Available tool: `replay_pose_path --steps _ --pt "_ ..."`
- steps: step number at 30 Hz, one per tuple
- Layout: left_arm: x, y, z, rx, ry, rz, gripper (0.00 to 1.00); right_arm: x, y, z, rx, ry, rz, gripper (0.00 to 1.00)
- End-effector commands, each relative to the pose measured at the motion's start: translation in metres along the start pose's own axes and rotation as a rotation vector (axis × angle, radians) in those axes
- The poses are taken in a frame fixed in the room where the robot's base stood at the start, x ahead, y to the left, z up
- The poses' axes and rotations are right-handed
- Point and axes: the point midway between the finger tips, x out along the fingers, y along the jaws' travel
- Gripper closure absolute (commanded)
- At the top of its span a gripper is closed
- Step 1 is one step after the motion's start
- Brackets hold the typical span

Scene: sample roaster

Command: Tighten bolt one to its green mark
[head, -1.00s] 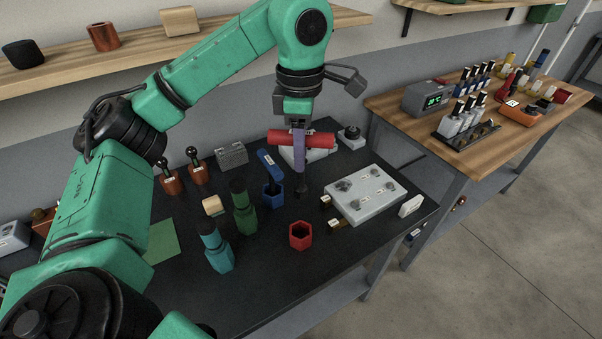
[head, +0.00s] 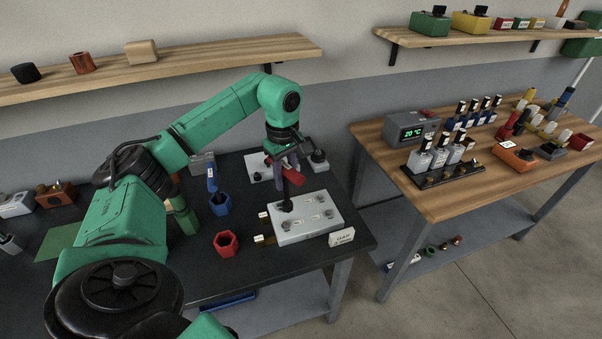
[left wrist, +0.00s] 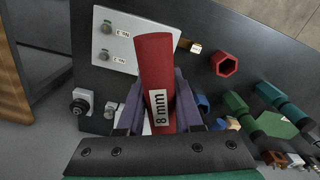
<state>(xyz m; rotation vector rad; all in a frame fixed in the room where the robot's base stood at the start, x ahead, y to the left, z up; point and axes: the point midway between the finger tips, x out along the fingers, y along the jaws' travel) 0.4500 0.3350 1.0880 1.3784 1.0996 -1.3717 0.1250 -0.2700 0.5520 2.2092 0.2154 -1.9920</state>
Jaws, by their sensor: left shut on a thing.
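My left gripper (head: 287,171) is shut on a red driver (head: 293,175). The driver's red handle also shows in the left wrist view (left wrist: 155,65), between my two fingers, with an "8 mm" label facing the camera. A grey plate (head: 318,234) lies on the black table and carries several bolts. The gripper is over the plate's back left corner. A dark round end (head: 285,206) shows just below the gripper at that corner; I cannot tell if the driver touches a bolt. The green mark is too small to make out. My right gripper is not in view.
An empty red hexagonal holder (head: 226,244) stands left of the plate. A blue holder (head: 220,204) with a blue tool stands behind it. A white card (head: 342,237) stands at the plate's front right. A wooden table (head: 470,190) with bottles is to the right.

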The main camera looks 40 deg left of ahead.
Motion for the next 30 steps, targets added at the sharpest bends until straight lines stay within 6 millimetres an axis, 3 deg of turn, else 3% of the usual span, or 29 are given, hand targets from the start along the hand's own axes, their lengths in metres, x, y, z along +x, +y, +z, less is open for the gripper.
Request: replay_pose_path --steps 7,21,30 --pt "-0.001 0.0 0.0 -0.001 0.0 0.0 1.0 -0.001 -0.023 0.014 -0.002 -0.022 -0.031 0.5" --pt "0.047 0.0 0.0 -0.002 0.001 -0.001 1.0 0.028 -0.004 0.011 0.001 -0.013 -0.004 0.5" --pt "0.048 0.0 0.001 -0.002 0.001 -0.001 1.0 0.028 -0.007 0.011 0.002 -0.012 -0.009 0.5"
